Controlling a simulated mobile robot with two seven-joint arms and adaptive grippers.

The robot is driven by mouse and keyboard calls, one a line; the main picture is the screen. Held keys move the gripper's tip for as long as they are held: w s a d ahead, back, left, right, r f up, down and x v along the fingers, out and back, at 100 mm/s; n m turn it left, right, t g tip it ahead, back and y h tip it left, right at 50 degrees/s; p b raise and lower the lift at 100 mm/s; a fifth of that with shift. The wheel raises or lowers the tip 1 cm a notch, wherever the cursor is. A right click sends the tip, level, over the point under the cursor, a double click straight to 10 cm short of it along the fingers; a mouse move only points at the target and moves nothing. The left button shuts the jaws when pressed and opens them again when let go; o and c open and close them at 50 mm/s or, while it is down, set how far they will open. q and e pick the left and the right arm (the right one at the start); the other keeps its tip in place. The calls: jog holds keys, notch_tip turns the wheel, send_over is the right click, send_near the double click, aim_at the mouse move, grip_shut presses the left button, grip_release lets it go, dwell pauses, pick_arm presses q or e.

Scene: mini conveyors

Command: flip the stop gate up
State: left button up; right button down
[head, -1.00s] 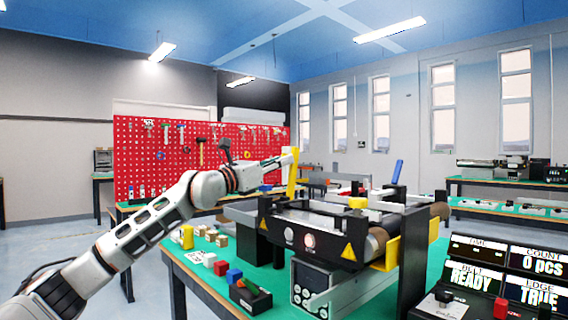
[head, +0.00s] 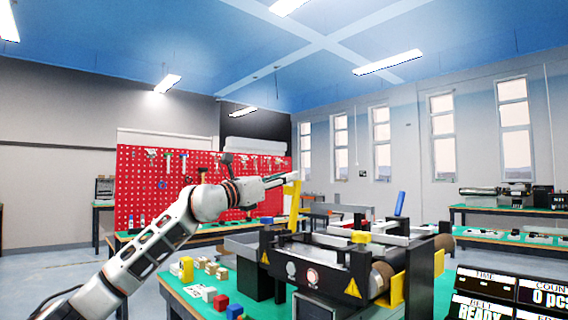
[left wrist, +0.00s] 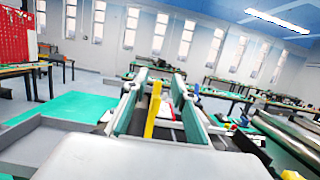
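The yellow upright bar (head: 294,205), which looks like the stop gate, stands nearly vertical at the far left end of the mini conveyor (head: 335,262). In the left wrist view the yellow bar (left wrist: 153,108) shows between the two fingers. My left gripper (head: 291,179) reaches in from the left at the height of the bar's top. Its fingers (left wrist: 160,90) are spread apart, with a gap around the bar; I cannot tell whether either finger touches it. My right gripper is in neither view.
A blue lever (head: 400,203) rises behind the conveyor. Small coloured blocks (head: 210,294) lie on the green table at the left. A display panel (head: 515,295) stands at the lower right. A red tool board (head: 140,190) is behind my arm.

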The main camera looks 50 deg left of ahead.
pick_arm(q)
jog(key=shift+r, duration=2.8)
